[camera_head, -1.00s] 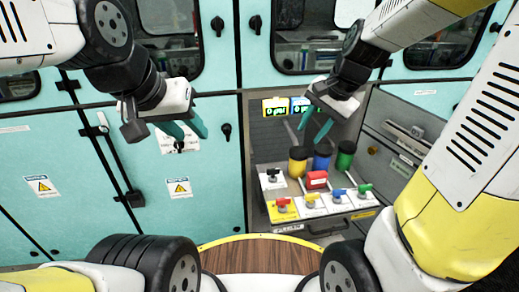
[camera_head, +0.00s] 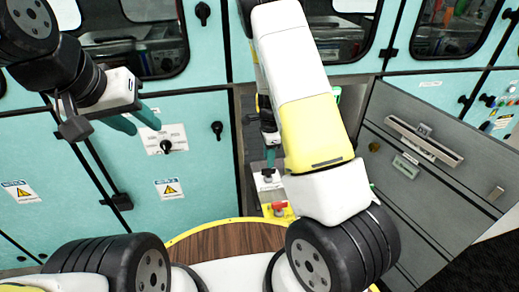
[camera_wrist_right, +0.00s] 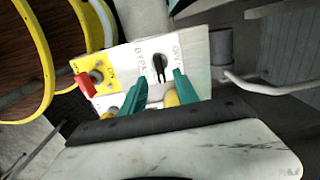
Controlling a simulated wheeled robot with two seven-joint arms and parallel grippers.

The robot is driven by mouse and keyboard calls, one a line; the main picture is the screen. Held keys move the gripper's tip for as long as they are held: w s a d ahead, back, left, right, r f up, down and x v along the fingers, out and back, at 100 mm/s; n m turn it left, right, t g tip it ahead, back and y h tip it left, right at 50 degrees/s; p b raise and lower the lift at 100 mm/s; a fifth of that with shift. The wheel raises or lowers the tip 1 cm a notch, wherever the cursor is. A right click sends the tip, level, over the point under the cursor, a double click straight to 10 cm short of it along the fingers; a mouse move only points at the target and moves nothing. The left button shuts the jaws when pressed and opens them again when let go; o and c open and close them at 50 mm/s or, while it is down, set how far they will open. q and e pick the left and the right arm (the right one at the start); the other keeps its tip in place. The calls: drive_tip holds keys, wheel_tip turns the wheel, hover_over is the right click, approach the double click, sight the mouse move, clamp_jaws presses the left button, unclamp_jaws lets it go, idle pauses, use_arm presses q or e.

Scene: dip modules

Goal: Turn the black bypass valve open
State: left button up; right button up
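The black bypass valve (camera_wrist_right: 159,67) is a small dark handle on a white plate (camera_wrist_right: 192,47) lettered BYPASS and OPEN in the right wrist view. Its handle lies roughly along the line of the fingers. My right gripper (camera_wrist_right: 160,76) is open, with one teal finger on either side of the handle's line; I cannot tell whether they touch it. In the head view the valve (camera_head: 267,172) shows just below my right gripper (camera_head: 270,156), and my arm hides much of the panel. My left gripper (camera_head: 136,120) is open and empty in front of the teal cabinets.
A red valve (camera_wrist_right: 87,84) on a yellow plate sits beside the bypass plate; it also shows in the head view (camera_head: 279,208). A yellow valve (camera_wrist_right: 171,99) is partly hidden behind my right gripper. A grey pipe (camera_wrist_right: 265,86) runs at the right.

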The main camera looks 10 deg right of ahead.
sight(268, 174)
wheel_tip(268, 174, down, 5)
idle(0.3)
clamp_jaws()
